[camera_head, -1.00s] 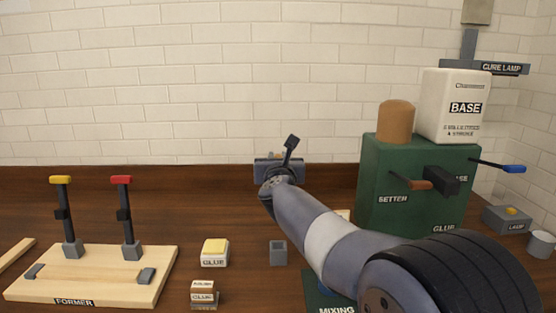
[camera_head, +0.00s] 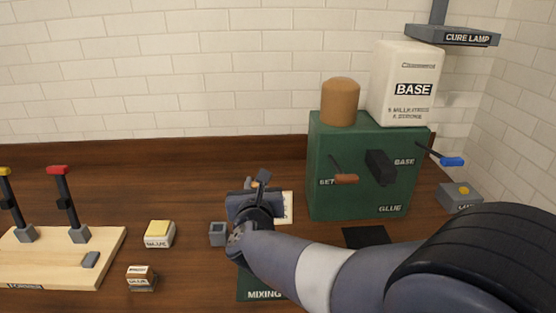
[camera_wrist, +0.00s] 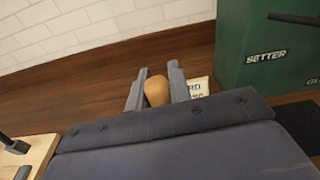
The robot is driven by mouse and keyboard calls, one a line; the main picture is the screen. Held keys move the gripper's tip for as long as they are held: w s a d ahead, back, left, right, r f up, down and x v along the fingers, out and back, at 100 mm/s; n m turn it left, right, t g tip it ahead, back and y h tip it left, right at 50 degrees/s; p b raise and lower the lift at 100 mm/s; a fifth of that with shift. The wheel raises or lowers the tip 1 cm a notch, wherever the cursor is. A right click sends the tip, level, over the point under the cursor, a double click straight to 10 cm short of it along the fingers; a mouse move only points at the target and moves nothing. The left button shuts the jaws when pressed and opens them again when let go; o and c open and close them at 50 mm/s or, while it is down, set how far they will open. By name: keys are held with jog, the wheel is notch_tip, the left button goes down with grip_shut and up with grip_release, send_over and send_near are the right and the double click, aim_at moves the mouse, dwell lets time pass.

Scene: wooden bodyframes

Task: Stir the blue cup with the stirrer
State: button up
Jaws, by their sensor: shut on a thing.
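My gripper (camera_wrist: 157,74) is shut on a rounded tan wooden end, which looks like the handle of the stirrer (camera_wrist: 157,92). The rest of the stirrer is hidden. In the head view my gripper (camera_head: 250,200) is above the table, just right of a small grey holder (camera_head: 217,235) and behind the green mixing mat (camera_head: 258,288). My arm covers most of that mat. The blue cup is not visible in either current view.
A green dispenser (camera_head: 330,190) with levers stands at the right, bearing a tan cylinder (camera_head: 340,102) and a white base container (camera_head: 405,85). Two small glue blocks (camera_head: 158,233) (camera_head: 141,279) and the wooden former board (camera_head: 45,265) are at the left. A cure lamp (camera_head: 455,36) hangs at right.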

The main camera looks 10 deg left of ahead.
notch_tip(320, 180, down, 11)
jog(key=b, duration=1)
jog(key=shift+b, duration=0.35)
jog(key=shift+s, duration=0.15)
dwell(0.4)
